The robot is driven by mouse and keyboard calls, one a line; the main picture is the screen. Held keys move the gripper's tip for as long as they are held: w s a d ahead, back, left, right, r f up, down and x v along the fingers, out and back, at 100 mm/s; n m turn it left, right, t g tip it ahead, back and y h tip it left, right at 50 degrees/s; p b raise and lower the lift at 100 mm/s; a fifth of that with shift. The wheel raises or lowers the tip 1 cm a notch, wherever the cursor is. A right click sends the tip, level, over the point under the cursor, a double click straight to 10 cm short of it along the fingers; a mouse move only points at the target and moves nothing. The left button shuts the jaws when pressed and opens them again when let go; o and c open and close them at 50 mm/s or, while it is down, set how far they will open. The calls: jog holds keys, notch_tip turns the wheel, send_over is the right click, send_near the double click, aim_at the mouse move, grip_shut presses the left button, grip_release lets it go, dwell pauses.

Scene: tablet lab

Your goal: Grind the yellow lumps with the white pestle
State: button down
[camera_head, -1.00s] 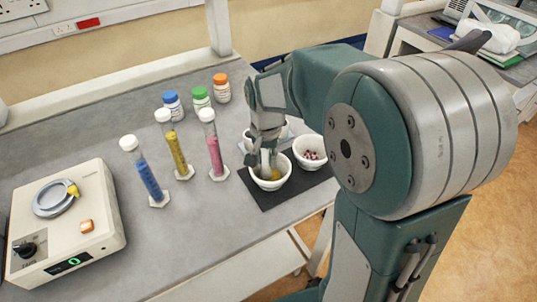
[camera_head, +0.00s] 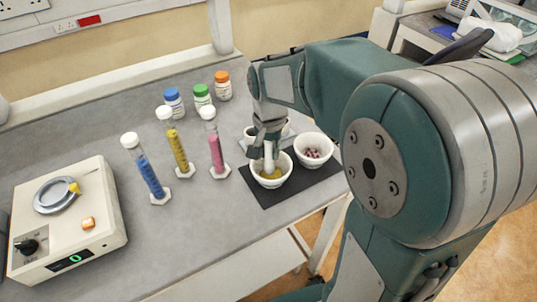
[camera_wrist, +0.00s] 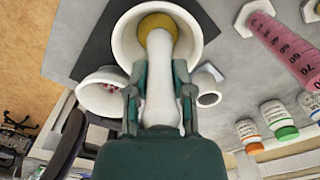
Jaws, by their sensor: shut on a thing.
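The white pestle (camera_wrist: 160,85) is between the fingers of my gripper (camera_wrist: 160,95) in the wrist view, and the gripper is shut on it. Its lower end is inside the white mortar (camera_head: 287,166), over the yellow material (camera_head: 269,174) at the bottom. In the wrist view the mortar (camera_wrist: 195,23) is around the pestle's tip, and yellow (camera_wrist: 158,21) shows around that tip. In the head view my gripper (camera_head: 268,150) is above the mortar with the pestle pointing down. Whether the yellow is lumps or powder is too small to tell.
A dark mat (camera_head: 262,195) lies under the mortar. A white bowl with reddish pieces (camera_head: 314,152) stands close at its right; another white vessel is partly hidden behind the gripper. Blue, yellow and pink cylinders (camera_head: 218,150), capped bottles (camera_head: 202,96) and a scale (camera_head: 65,222) stand to the left.

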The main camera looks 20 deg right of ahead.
jog(key=shift+r, duration=2.45)
